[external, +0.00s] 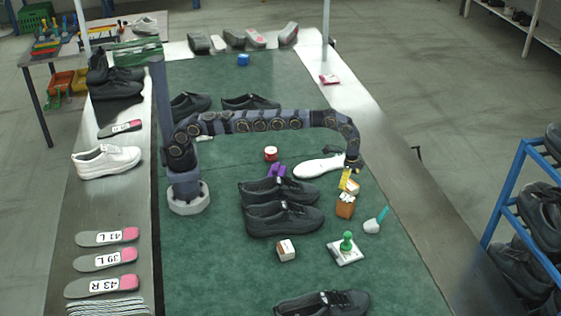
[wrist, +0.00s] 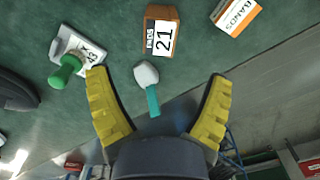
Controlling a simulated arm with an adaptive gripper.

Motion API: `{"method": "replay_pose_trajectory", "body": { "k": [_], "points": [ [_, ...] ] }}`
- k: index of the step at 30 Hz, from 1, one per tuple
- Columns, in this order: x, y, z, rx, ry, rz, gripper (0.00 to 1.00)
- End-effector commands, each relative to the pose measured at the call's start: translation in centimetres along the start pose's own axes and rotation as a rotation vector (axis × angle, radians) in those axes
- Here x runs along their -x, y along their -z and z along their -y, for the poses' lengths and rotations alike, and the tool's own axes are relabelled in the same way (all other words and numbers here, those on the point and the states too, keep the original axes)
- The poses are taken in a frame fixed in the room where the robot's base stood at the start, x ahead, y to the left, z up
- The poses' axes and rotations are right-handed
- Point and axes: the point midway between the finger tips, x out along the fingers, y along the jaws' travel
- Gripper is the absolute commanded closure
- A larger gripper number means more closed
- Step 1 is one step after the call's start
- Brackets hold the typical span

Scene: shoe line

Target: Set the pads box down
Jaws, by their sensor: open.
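The pads box (wrist: 159,36) is brown with a white label reading PADS 21. In the wrist view it rests on the green mat ahead of the fingertips, apart from them. In the external view the brown box (external: 345,207) stands right of the black shoes, just below my gripper (external: 348,179). My gripper also shows in the wrist view (wrist: 160,92), with its yellow fingers spread wide and nothing held between them.
A scoop with a teal handle (wrist: 147,78) and a green-handled stamp (external: 346,247) lie near the pads box. An orange and white BANDS box (wrist: 236,14) is close by. Open mat shows below the scoop.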

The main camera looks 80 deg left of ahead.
Motion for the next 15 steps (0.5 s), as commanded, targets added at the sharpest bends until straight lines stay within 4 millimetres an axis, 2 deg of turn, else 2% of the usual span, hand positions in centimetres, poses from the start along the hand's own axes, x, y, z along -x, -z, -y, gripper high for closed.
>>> {"method": "replay_pose_trajectory", "body": {
  "k": [5,7,11,15],
  "points": [
    [0.6,-0.2,0.1,0.006,-0.001,0.003,0.19],
    [1.4,-0.8,0.3,0.022,-0.003,0.006,0.19],
    [4.8,-3.0,0.9,0.079,-0.006,0.015,0.19],
    [9.1,-7.2,1.1,0.169,-0.012,0.029,0.19]
  ]
}}
